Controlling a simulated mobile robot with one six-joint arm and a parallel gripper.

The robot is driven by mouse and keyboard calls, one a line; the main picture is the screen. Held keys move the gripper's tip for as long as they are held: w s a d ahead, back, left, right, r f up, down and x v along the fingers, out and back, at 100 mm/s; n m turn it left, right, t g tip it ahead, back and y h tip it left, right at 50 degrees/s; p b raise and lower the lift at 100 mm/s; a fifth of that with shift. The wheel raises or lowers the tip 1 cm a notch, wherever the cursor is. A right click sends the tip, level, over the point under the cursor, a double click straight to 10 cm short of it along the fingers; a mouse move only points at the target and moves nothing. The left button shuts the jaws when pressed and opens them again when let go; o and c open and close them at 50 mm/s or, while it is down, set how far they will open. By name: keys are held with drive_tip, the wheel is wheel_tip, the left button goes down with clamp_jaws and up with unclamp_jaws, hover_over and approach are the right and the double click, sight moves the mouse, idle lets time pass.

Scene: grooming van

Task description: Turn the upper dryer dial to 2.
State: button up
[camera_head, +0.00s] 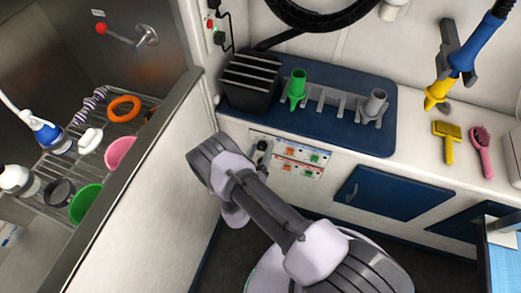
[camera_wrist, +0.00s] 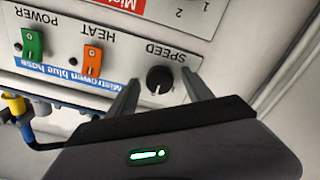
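The wrist view shows the dryer panel upside down. A round black dial (camera_wrist: 160,79) sits beside the printed word SPEED, on the unit with the blue label strip (camera_wrist: 75,84). A small pale mark shows on the dial's side toward my gripper; I cannot read its setting. My gripper (camera_wrist: 160,76) is open, one finger on each side of the dial, with gaps visible; contact cannot be told. The other unit, with a red label (camera_wrist: 124,4), shows printed digits 1 and 2; its dial is out of view. In the head view, my arm partly hides the panel (camera_head: 300,158).
A green switch (camera_wrist: 32,43) and an orange switch (camera_wrist: 92,61) sit beside the dial. The blue-topped counter (camera_head: 340,125) above the panel holds a dark slatted box (camera_head: 250,82) and a green nozzle (camera_head: 297,88). A partition wall (camera_head: 150,180) stands left of my arm.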

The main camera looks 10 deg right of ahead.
drive_tip(key=p+v, duration=0.4)
drive_tip(key=v, duration=1.3)
drive_tip(key=shift+s, duration=0.25)
